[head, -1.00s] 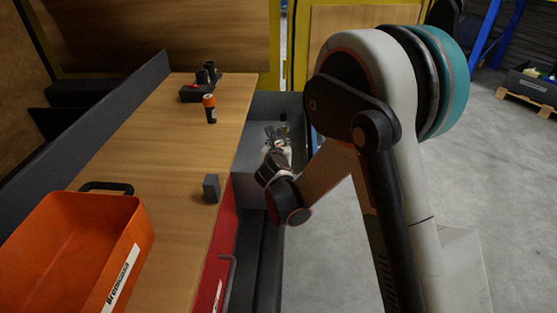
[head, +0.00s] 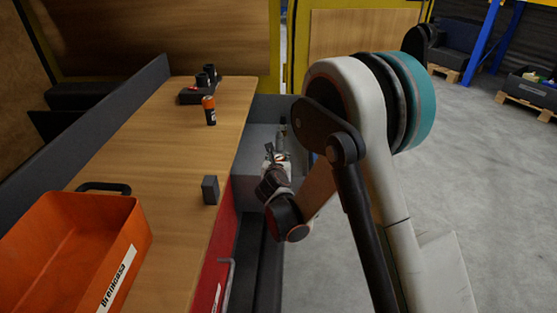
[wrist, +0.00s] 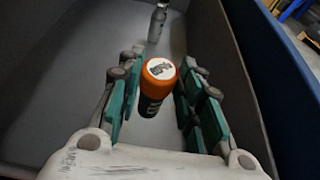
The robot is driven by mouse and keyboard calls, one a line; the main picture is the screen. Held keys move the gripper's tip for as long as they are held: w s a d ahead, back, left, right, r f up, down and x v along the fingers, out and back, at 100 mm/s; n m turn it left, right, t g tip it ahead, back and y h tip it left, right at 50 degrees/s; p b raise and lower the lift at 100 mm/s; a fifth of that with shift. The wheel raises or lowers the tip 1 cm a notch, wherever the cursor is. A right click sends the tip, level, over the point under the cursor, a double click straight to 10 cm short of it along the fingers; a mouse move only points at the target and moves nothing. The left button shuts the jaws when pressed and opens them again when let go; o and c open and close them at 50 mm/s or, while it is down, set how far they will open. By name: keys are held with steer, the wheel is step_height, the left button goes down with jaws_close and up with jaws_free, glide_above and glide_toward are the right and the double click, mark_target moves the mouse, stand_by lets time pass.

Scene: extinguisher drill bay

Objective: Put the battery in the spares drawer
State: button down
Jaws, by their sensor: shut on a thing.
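The battery (wrist: 156,85), orange at the top with a black lower body, is between the fingers of my gripper (wrist: 158,92) in the wrist view. The gripper is shut on it and holds it upright over the grey floor of the open spares drawer (wrist: 60,95). Whether its base touches the floor I cannot tell. In the head view my gripper (head: 277,157) is inside the drawer (head: 262,108), beside the bench. The held battery is not clear there. A grey cylinder (wrist: 158,22) stands in the drawer, ahead of the battery.
On the wooden bench (head: 150,160) stand another orange-topped black cylinder (head: 209,110), a small grey block (head: 210,190) and a dark holder (head: 192,97). An orange crate (head: 125,245) is at the near left. The drawer's right wall (wrist: 235,70) is close to my gripper.

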steer(key=shift+f, duration=0.15)
steer(key=c, duration=1.1)
jaws_free()
steer(key=shift+r, duration=0.45)
steer(key=p+v, duration=0.3)
steer(key=v, duration=0.9)
steer(key=shift+w+r, duration=0.1)
steer(key=shift+r, duration=0.1)
